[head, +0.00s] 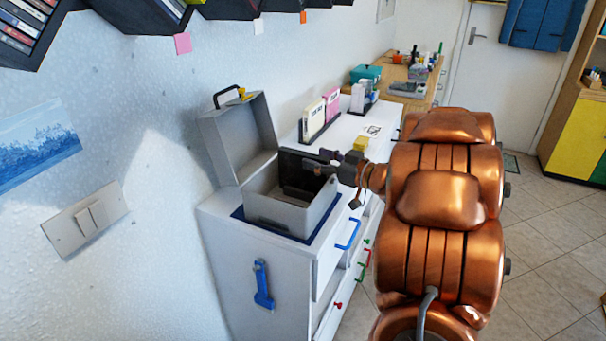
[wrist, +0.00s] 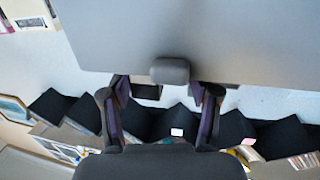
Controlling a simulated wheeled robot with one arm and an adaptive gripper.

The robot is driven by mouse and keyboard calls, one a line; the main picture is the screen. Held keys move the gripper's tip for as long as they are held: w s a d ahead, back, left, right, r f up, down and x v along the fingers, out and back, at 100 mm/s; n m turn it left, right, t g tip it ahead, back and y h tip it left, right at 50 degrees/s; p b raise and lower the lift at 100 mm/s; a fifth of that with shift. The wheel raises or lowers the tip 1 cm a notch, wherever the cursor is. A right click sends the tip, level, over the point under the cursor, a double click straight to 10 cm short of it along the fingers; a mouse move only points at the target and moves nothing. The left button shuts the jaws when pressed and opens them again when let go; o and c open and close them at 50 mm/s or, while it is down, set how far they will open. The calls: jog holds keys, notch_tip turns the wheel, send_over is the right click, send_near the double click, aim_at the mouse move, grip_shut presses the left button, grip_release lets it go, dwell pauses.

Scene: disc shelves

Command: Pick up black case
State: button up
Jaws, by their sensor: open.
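A grey box (head: 278,212) with its lid (head: 238,140) raised stands on a dark blue mat on the white cabinet. A black flat thing, seemingly the black case (head: 292,163), stands upright in the box at its far right side. My gripper (head: 322,163) is at the top of that side, close to the black thing; I cannot tell whether they touch. In the wrist view my gripper (wrist: 166,98) has its two fingers apart. A dark edge (wrist: 147,91) shows between them, below a large grey surface with a rounded grey knob that hides the rest.
White and pink files (head: 322,116) stand behind the box, with a yellow block (head: 361,143) to their right. Black hexagonal shelves (head: 140,15) hang on the wall above. A blue drawer handle (head: 349,234) sticks out at the cabinet front. The tiled floor at right is clear.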

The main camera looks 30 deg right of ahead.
jog(key=shift+x, duration=1.45)
jog(key=shift+c, duration=0.2)
grip_shut()
